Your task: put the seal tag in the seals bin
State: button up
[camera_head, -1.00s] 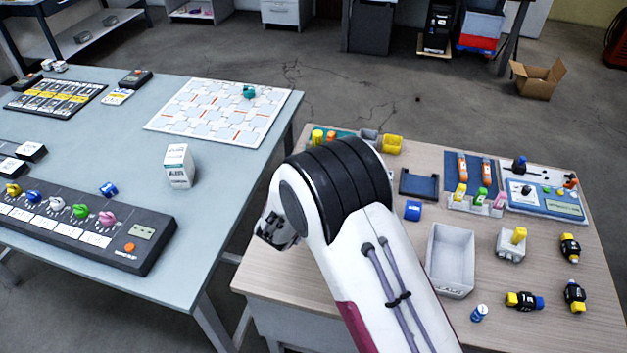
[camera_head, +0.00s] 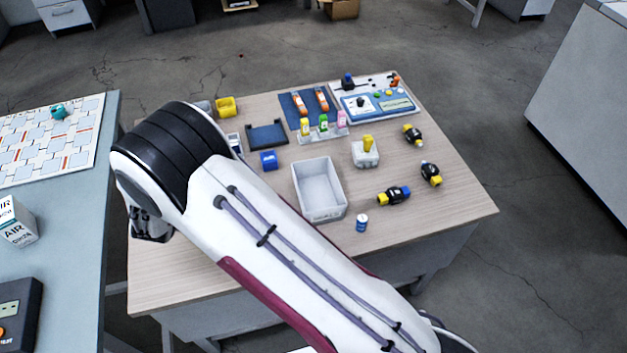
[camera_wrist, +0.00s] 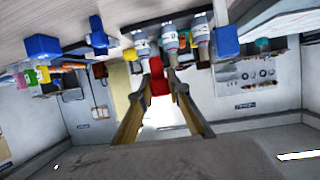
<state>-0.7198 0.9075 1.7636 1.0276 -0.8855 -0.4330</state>
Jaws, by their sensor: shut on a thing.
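My gripper (camera_wrist: 162,88) is shut on a small red piece (camera_wrist: 158,80), which I take for the seal tag. It shows between the fingertips in the wrist view. In the head view my gripper (camera_head: 150,226) hangs low at the left end of the wooden table, and the tag is not visible there. A small yellow bin (camera_head: 228,106) and a grey bin (camera_head: 203,107) stand at the table's back left, partly behind my arm. I cannot read which one is the seals bin.
The wooden table (camera_head: 455,205) holds a white tray (camera_head: 345,207), a dark blue tray (camera_head: 266,136), a blue block (camera_head: 268,160), a vial rack (camera_head: 322,135) and several black connectors. The grey-blue table (camera_head: 75,235) is at left, with a white carton (camera_head: 17,222).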

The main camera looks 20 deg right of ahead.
jog(key=w+d+r+m+h, duration=0.1)
jog(key=w+d+r, duration=0.15)
jog(key=d, duration=0.45)
jog(key=w+d+r+m+h, duration=0.1)
jog(key=w+d, duration=0.2)
jog(key=d, duration=0.4)
jog(key=w+d+r+h, duration=0.1)
jog(key=w+d, duration=0.2)
jog(key=d, duration=0.4)
jog(key=shift+d+r+n+y, duration=1)
jog(key=shift+d+r, duration=0.9)
jog(key=shift+d, duration=3.55)
jog(key=shift+d+r+n+y, duration=0.7)
jog(key=shift+d+r+y, duration=0.9)
jog(key=shift+d, duration=3.8)
jog(key=s+a+f+n+g+y, duration=0.4)
jog(key=s+a+n+y, duration=0.4)
jog(key=s+a, duration=0.3)
jog(key=s+f, duration=0.1)
jog(key=s, duration=0.2)
jog(key=shift+s+f+n, duration=0.15)
jog(key=shift+s+n, duration=0.1)
jog(key=shift+n, duration=0.05)
jog(key=shift+f, duration=0.1)
notch_tip(320, 180, down, 6)
